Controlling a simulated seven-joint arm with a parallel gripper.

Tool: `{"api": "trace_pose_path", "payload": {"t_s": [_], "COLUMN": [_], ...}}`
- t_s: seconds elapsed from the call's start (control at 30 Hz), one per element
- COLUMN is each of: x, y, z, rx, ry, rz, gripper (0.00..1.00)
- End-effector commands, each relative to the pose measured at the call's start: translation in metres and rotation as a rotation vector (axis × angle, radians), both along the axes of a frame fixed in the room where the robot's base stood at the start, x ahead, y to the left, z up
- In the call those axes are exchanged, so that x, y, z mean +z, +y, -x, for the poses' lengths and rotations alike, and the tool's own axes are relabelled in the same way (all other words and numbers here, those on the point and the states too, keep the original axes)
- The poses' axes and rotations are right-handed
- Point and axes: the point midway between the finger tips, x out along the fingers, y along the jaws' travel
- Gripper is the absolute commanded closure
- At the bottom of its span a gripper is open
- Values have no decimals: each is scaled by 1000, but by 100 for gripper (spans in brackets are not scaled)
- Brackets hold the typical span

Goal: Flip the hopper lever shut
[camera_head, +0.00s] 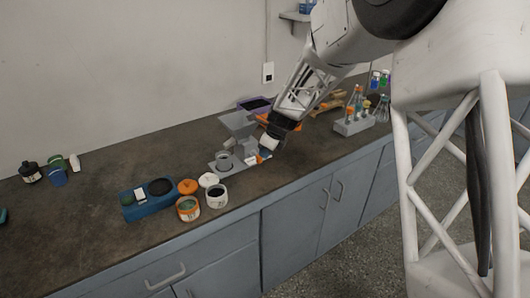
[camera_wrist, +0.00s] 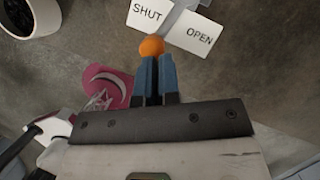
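The lever's orange ball knob (camera_wrist: 152,46) sits right at my fingertips in the wrist view. A grey bar (camera_wrist: 180,18) runs from near the knob between a white SHUT label (camera_wrist: 147,12) and a white OPEN label (camera_wrist: 199,35). My gripper (camera_wrist: 155,62) has its two blue fingers almost together, with a thin gap between them. The knob looks wider than this gap and shows beyond the tips; whether they touch is unclear. In the head view my gripper (camera_head: 264,152) is low over the bench beside the grey hopper apparatus (camera_head: 237,124); the lever there is too small to read.
A grey rack of bottles (camera_head: 352,127) stands to the right. A pink piece (camera_wrist: 112,85) lies left of my fingers in the wrist view.

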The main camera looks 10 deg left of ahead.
Motion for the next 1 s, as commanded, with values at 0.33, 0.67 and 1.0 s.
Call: {"api": "trace_pose_path", "payload": {"t_s": [0.33,0.67,1.0], "x": [-1,47,87], "y": [-33,-56,-72], "z": [5,8,10], "rx": [-2,-1,0], "ry": [3,0,0], "rz": [1,0,0], "gripper": [100,100,100]}}
